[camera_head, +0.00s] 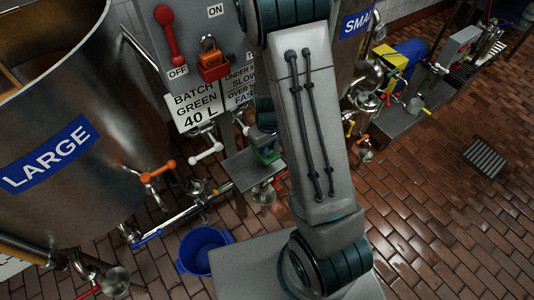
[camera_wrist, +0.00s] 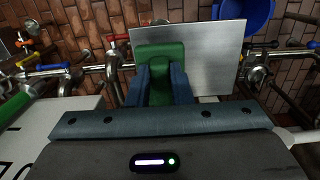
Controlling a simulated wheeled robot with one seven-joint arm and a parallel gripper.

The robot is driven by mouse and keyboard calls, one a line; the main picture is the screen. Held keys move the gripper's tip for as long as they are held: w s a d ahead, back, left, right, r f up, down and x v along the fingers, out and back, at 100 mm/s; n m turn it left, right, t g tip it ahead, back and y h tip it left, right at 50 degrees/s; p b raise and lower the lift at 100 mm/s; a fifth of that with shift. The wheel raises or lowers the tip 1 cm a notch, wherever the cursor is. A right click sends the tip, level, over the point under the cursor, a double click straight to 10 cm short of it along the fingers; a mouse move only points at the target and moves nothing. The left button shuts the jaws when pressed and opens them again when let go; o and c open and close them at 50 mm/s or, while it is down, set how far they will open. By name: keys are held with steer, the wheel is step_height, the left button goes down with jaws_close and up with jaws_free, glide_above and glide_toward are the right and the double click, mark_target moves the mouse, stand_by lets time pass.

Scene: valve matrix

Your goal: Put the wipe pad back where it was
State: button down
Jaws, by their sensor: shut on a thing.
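The wipe pad (camera_wrist: 161,58) is a green block in the wrist view, held between the two blue fingers of my gripper (camera_wrist: 161,84). My gripper is shut on it. In the head view a little of the green pad (camera_head: 267,154) shows just left of my arm, above a small grey metal shelf (camera_head: 246,170). The wrist view shows the shelf's bare plate (camera_wrist: 216,60) beside and beyond the pad. I cannot tell whether the pad touches the plate. My arm hides much of the gripper in the head view.
A large steel tank (camera_head: 60,130) stands at the left. Pipes with coloured valve handles (camera_head: 158,172) run near the shelf. A sign panel (camera_head: 195,50) with a red lever and padlock rises behind it. A blue bucket (camera_head: 203,248) stands on the brick floor. Open floor lies at right.

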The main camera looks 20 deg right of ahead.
steer(key=shift+w+a+f, duration=0.15)
steer(key=shift+a+f, duration=0.15)
steer(key=shift+f, duration=1.9)
steer(key=shift+f+b, duration=0.2)
steer(key=shift+b, duration=0.15)
steer(key=c, duration=1.3)
jaws_free()
steer(key=shift+r, duration=0.15)
